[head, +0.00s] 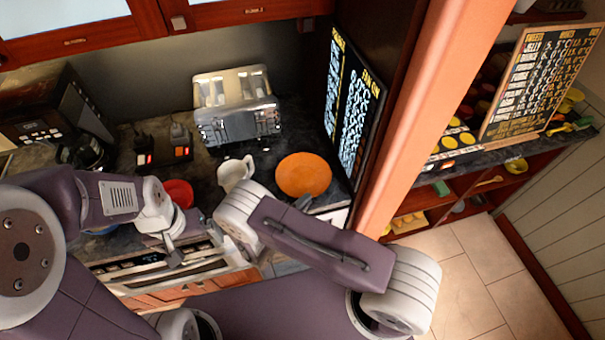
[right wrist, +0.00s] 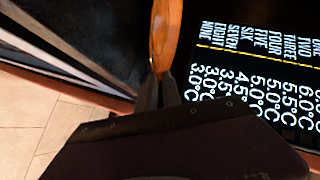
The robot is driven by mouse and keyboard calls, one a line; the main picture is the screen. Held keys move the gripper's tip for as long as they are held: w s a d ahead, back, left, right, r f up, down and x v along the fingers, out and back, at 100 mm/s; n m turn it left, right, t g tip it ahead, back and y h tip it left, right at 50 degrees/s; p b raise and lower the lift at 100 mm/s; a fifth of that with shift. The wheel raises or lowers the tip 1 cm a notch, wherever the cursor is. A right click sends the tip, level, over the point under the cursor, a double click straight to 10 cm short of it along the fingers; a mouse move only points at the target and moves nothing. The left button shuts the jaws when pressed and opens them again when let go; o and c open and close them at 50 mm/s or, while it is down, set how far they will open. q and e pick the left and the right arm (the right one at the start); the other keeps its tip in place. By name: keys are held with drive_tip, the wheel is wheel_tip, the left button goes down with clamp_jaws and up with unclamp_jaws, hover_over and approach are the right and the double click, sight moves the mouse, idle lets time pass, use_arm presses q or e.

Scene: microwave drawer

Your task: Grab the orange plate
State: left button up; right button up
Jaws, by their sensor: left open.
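The orange plate (head: 303,174) is on the dark counter, right of the white jug, in the head view. It shows nearly edge-on in the right wrist view (right wrist: 165,35). My right gripper (head: 304,201) is at the plate's near rim. In the right wrist view its two fingers (right wrist: 158,88) come close together with the rim between their tips, so it looks shut on the plate. I cannot tell whether the plate is lifted off the counter. My left gripper (head: 174,258) is open and empty in front of the counter, near the oven front.
A white jug (head: 236,173) stands left of the plate, and a red dish (head: 178,193) is further left. A toaster (head: 236,108) is behind. A black menu board (head: 352,108) stands close on the plate's right, beside the wooden post (head: 420,110).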

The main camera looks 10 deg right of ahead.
sight(315, 193)
drive_tip(key=shift+w+d+p, duration=0.1)
drive_tip(key=shift+d+p, duration=0.2)
drive_tip(key=p+x, duration=0.2)
drive_tip(key=x, duration=0.2)
drive_tip(key=shift+d, duration=0.2)
drive_tip(key=shift+w+d+f, duration=0.15)
drive_tip(key=shift+d+f, duration=0.05)
drive_tip(key=shift+f, duration=0.05)
drive_tip(key=shift+a+r, duration=0.1)
clamp_jaws()
idle(0.8)
